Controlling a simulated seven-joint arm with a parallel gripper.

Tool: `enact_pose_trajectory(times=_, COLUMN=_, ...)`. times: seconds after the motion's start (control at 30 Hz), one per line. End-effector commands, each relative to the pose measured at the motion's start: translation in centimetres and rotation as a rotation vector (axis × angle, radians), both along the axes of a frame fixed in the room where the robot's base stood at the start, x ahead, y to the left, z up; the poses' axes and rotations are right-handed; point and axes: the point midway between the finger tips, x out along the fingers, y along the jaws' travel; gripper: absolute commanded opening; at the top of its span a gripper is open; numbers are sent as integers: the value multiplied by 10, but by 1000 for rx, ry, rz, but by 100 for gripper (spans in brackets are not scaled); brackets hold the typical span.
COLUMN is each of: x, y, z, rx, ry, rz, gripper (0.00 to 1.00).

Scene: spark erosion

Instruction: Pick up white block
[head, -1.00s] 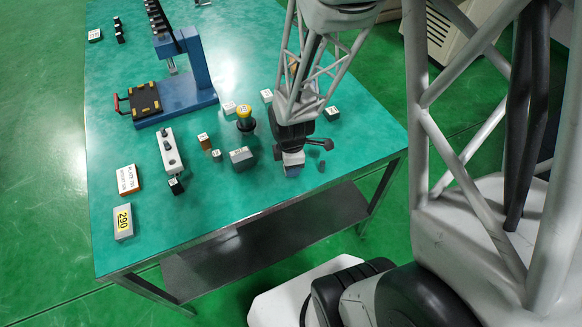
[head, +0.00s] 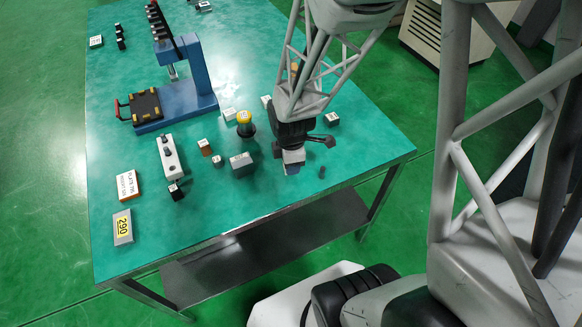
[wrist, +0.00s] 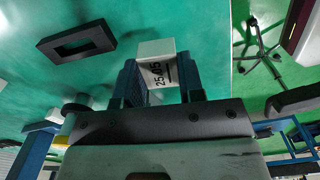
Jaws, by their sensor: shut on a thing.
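A white block (wrist: 157,62) with dark printed characters on one face sits between the two blue fingers of my gripper (wrist: 160,85) in the wrist view. The fingers press on it from both sides. In the head view my gripper (head: 292,164) points down over the near right part of the green table, and the pale block (head: 293,156) shows at its fingers, partly hidden. I cannot tell the exact gap between block and table top.
A grey block (head: 242,164) stands left of my gripper, with a yellow-topped knob (head: 244,120) behind it. A blue press stand (head: 200,80) is at the back left. The table's front edge (head: 250,222) is close.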

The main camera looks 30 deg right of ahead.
Motion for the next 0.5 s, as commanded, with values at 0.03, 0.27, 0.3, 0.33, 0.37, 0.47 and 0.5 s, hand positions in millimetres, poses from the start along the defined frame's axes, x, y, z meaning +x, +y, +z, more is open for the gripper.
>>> enact_pose_trajectory(times=0.03, x=-6, y=1, z=1, rx=0, ry=-1, rz=0, gripper=6)
enact_pose_trajectory(times=0.27, x=-41, y=6, z=4, rx=0, ry=-1, rz=0, gripper=6)
enact_pose_trajectory(times=0.3, x=-47, y=7, z=4, rx=0, ry=-1, rz=0, gripper=6)
enact_pose_trajectory(times=0.33, x=-53, y=7, z=5, rx=0, ry=-1, rz=0, gripper=6)
enact_pose_trajectory(times=0.37, x=-58, y=8, z=5, rx=0, ry=-1, rz=0, gripper=6)
enact_pose_trajectory(times=0.47, x=-74, y=10, z=7, rx=0, ry=-1, rz=0, gripper=6)
enact_pose_trajectory(times=0.5, x=-80, y=11, z=7, rx=0, ry=-1, rz=0, gripper=6)
